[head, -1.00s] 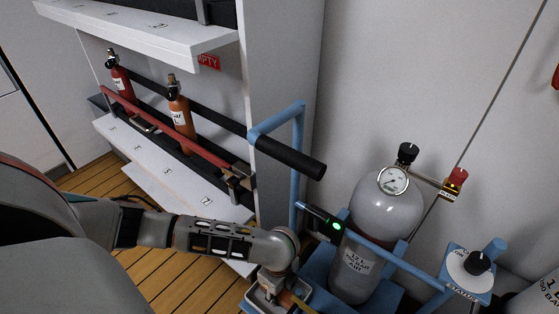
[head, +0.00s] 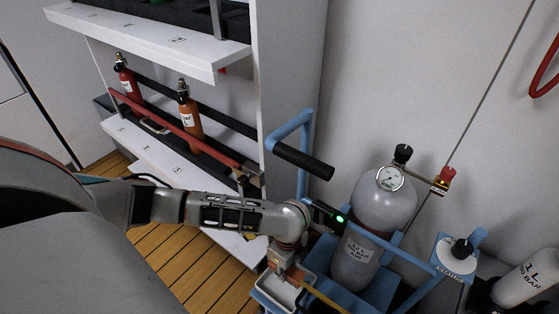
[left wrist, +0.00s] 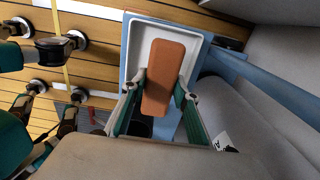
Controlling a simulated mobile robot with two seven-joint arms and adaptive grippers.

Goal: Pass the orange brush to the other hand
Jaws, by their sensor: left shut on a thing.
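The orange brush shows in the left wrist view as a flat, rounded orange block (left wrist: 163,68). My left gripper (left wrist: 160,88) is shut on it, with one finger on each side. In the head view my left gripper (head: 287,275) points down over a pale tray (head: 267,292) on the blue cart. The tray's rim (left wrist: 197,42) surrounds the far part of the brush in the wrist view; I cannot tell whether they touch. Any bristles are hidden.
A grey gas cylinder (head: 358,255) with a gauge stands on the cart, right of my left gripper. The cart's black handle (head: 303,162) rises behind it. A shelf with red (head: 126,78) and orange (head: 190,120) bottles is at left. Teal jointed parts (left wrist: 45,150) edge the wrist view.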

